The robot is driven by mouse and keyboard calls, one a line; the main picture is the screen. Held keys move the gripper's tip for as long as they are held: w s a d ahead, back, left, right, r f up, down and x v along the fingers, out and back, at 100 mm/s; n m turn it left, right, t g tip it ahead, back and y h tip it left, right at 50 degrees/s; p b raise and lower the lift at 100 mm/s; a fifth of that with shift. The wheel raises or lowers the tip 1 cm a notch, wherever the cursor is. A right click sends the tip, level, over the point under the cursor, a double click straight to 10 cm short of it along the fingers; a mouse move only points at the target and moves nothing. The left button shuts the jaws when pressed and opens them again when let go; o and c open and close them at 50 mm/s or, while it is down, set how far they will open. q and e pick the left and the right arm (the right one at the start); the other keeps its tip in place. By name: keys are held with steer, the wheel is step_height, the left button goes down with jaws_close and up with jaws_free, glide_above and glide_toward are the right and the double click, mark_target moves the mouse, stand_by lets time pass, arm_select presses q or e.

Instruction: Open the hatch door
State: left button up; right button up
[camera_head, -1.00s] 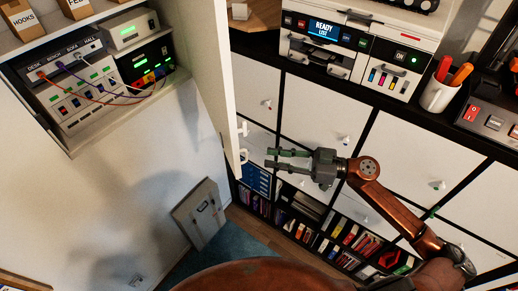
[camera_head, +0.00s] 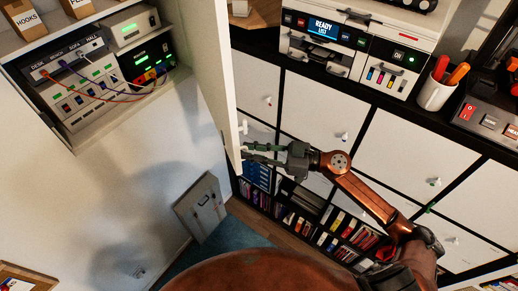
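The hatch door (camera_head: 226,90) is a tall white panel seen nearly edge-on at centre left. It stands out from the wall beside the recess with the electronics. White handle parts were visible on its right side a moment ago; the handle is now largely hidden by my gripper. My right gripper (camera_head: 250,154) reaches in from the right, its fingertips close to the door's right side at the handle. Its fingers look apart, one above the other. I cannot tell whether they touch the handle. My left gripper is not in view.
The recess (camera_head: 90,140) at upper left holds switch boxes with coloured cables. A printer (camera_head: 350,50) and pen cup (camera_head: 436,92) stand on the cabinet at right. White cabinet doors (camera_head: 310,110) and bookshelves lie behind my arm. A grey case (camera_head: 202,205) leans low against the wall.

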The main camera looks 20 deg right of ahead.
jaws_close()
stand_by(0.3)
